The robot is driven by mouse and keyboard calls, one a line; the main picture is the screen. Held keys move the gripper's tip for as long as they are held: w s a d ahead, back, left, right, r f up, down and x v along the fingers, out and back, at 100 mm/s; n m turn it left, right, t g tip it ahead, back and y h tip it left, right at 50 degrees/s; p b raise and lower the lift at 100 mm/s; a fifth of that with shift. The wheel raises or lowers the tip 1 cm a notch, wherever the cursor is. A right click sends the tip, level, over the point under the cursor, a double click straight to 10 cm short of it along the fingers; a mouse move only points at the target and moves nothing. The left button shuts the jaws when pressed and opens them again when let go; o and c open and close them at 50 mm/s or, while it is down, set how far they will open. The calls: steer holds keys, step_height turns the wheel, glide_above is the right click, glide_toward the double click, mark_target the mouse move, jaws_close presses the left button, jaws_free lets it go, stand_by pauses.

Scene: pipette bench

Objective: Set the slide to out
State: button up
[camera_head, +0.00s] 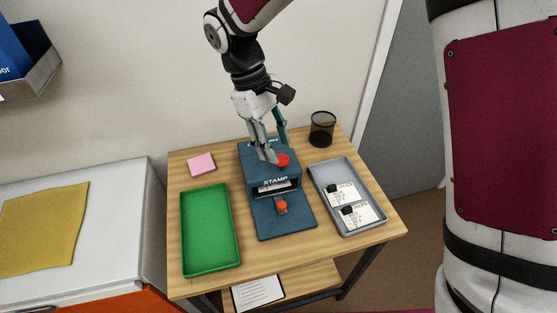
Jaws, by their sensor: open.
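A blue stamp machine (253,168) labelled STAMP stands in the middle of the wooden table. A flat blue slide (289,221) extends from its front toward the table's near edge, with an orange-red knob (282,206) on it. A white card or plate shows partly in the slot under the housing. A red button (282,160) sits on top of the machine. My gripper (275,153) is open, pointing down over the top of the machine, right by the red button. Whether a finger touches the button I cannot tell.
A green tray (183,231) lies empty at left. A grey tray (374,221) at right holds two white cards with black pieces. A pink pad (201,164) and a black mesh cup (322,129) are at the back. A sheet lies on the lower shelf.

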steer(key=n, duration=0.1)
glide_toward(282, 205)
steer(key=shift+g+h, duration=0.3)
steer(key=x, duration=0.2)
steer(key=p+x, duration=0.1)
steer(key=x, duration=0.5)
steer(key=shift+w+a+f+p, duration=0.2)
steer(key=shift+w+a+p, duration=0.1)
steer(key=shift+w, duration=0.1)
jaws_close()
steer(key=shift+s, duration=0.1)
